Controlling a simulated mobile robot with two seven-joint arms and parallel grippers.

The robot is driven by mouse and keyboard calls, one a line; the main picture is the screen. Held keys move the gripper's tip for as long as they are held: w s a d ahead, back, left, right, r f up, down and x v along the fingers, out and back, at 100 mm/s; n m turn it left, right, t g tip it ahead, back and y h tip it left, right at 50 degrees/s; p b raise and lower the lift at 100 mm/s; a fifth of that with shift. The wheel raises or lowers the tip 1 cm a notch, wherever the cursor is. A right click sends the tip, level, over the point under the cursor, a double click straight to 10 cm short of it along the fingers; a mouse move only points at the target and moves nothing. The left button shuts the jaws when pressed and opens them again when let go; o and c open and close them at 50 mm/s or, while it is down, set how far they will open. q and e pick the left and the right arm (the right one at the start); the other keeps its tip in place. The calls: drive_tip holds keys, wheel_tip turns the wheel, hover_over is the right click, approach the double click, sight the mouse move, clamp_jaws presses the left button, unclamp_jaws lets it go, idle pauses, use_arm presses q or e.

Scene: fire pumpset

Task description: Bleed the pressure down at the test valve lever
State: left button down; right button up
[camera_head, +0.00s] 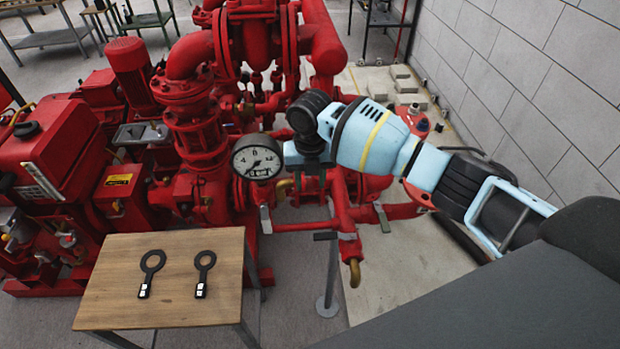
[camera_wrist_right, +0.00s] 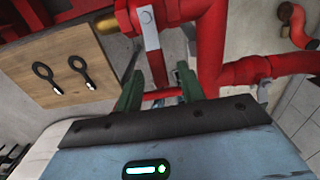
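A pale metal lever (camera_wrist_right: 149,30) is on the red pipework in the right wrist view, ahead of and above the gap between my fingers. I cannot tell which is the test valve lever. My right gripper (camera_wrist_right: 158,88) has its two green fingers apart with nothing gripped between them. My left gripper is not in view.
A wooden table (camera_head: 215,270) with two black ring-handled tools (camera_head: 151,270) stands at front left. A thin post (camera_head: 328,275) stands on the floor near a brass pipe end (camera_head: 354,272). Red pump machinery (camera_head: 200,130) fills the left and middle. A block wall (camera_head: 530,80) is at right.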

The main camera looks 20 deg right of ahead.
sight(310, 186)
wheel_tip(310, 186, up, 8)
idle(0.5)
drive_tip(key=shift+f, duration=0.1)
idle(0.4)
